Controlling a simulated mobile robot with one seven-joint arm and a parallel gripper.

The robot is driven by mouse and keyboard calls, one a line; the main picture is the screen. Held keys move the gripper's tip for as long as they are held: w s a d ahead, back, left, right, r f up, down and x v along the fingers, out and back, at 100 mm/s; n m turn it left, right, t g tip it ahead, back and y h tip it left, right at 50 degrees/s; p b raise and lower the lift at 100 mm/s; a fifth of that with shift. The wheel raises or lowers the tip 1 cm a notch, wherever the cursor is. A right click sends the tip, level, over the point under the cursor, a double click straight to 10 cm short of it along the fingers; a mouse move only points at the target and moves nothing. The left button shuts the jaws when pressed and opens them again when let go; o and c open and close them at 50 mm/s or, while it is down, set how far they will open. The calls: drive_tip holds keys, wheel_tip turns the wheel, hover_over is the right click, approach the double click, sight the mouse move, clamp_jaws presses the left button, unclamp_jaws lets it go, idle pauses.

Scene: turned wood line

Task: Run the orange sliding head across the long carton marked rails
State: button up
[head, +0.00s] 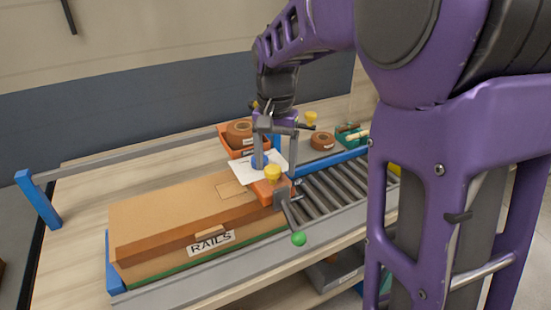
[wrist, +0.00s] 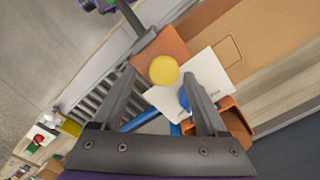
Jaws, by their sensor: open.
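The long carton (head: 160,215) marked RAILS lies on the bench in the head view, with its top in the wrist view (wrist: 285,25). The orange sliding head (head: 268,188) sits at the carton's right end, with a yellow knob (head: 272,172) on top and a green ball-ended handle (head: 299,238) in front. The wrist view shows the orange head (wrist: 160,45) and yellow knob (wrist: 163,70) too. My gripper (head: 276,166) is open over the head, its fingers either side of the knob in the pictures. I cannot tell whether they touch it.
Grey rollers (head: 320,197) run right from the carton. A white sheet (head: 243,168) lies behind the head, beside a blue knob (wrist: 184,98). An orange bin (head: 232,150) with a tape roll stands behind. Another brown roll (head: 322,141) is farther right. A blue post (head: 38,200) stands at left.

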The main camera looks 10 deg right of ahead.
wheel_tip(320, 180, up, 17)
drive_tip(key=shift+r+p, duration=0.2)
drive_tip(key=shift+p, duration=0.1)
idle(0.4)
